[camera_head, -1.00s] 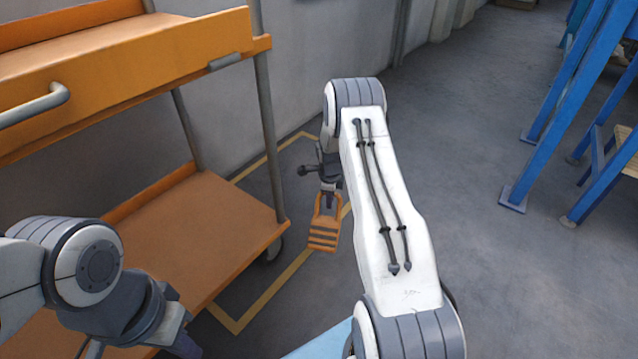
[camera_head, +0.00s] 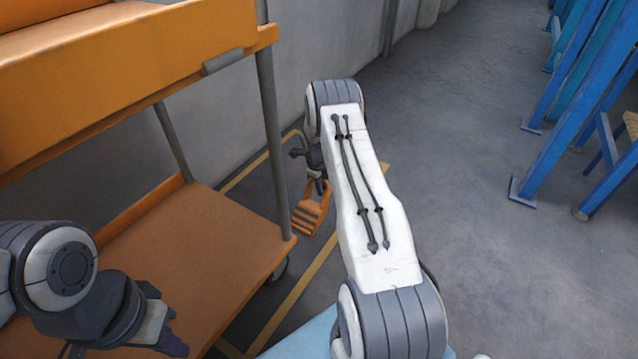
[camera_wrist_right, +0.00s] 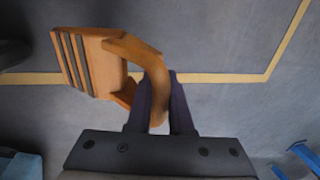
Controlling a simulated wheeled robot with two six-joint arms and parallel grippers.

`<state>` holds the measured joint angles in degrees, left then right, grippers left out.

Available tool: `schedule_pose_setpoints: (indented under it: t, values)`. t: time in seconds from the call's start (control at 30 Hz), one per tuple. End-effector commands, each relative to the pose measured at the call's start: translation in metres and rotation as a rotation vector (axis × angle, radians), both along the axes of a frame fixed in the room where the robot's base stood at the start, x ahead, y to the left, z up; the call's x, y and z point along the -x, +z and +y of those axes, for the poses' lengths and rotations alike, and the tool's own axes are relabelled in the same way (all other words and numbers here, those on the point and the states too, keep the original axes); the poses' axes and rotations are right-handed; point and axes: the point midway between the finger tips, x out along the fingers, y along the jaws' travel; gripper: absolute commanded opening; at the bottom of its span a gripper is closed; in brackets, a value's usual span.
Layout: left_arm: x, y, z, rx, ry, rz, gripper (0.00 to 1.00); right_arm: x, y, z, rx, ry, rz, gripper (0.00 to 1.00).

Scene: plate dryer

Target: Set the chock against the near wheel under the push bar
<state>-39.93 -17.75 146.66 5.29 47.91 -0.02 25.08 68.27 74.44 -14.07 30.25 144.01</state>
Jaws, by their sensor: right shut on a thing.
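The orange chock (camera_head: 311,209) with dark stripes hangs from my right gripper (camera_head: 319,181). In the right wrist view the chock (camera_wrist_right: 95,62) has a curved handle, and the right gripper's fingers (camera_wrist_right: 160,95) are shut on that handle. The chock is to the right of the orange cart (camera_head: 190,235). One cart wheel (camera_head: 279,270) shows under the lower shelf's right corner, partly hidden; the chock is apart from it. My left gripper (camera_head: 168,335) is at the lower left, in front of the lower shelf; its jaw gap is unclear. The push bar is not in view.
A yellow floor line (camera_head: 300,288) runs beside the cart and also crosses the right wrist view (camera_wrist_right: 210,78). A grey wall (camera_head: 310,50) stands behind. Blue frames (camera_head: 580,100) stand at the right. The floor between is clear.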

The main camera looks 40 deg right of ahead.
Motion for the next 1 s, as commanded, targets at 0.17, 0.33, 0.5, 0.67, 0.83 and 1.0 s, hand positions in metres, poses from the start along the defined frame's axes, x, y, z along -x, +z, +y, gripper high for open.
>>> schedule_pose_setpoints:
  t: [0.17, 0.33, 0.5, 0.67, 0.83, 1.0]
  values:
    - [0.000, -0.014, 0.000, 0.000, 0.000, 0.000, 0.00, 0.003, -0.018, -0.006, 0.000, -0.007, 0.000, 0.00]
    - [0.000, -0.027, 0.000, 0.000, 0.000, 0.000, 0.00, 0.003, -0.035, -0.006, 0.001, -0.007, -0.001, 0.00]
    - [0.000, -0.039, 0.000, 0.000, 0.000, 0.000, 0.00, 0.003, -0.052, -0.005, 0.000, -0.006, 0.000, 0.00]
    - [0.000, -0.050, 0.000, 0.000, 0.000, 0.000, 0.00, 0.002, -0.067, -0.004, 0.000, -0.005, -0.001, 0.00]
    - [0.000, -0.063, 0.000, 0.000, 0.000, 0.000, 0.00, 0.001, -0.084, -0.004, 0.000, -0.003, -0.002, 0.00]
    - [0.000, -0.060, 0.000, -0.001, 0.000, 0.001, 0.00, 0.004, -0.088, 0.004, -0.001, -0.001, 0.002, 0.00]
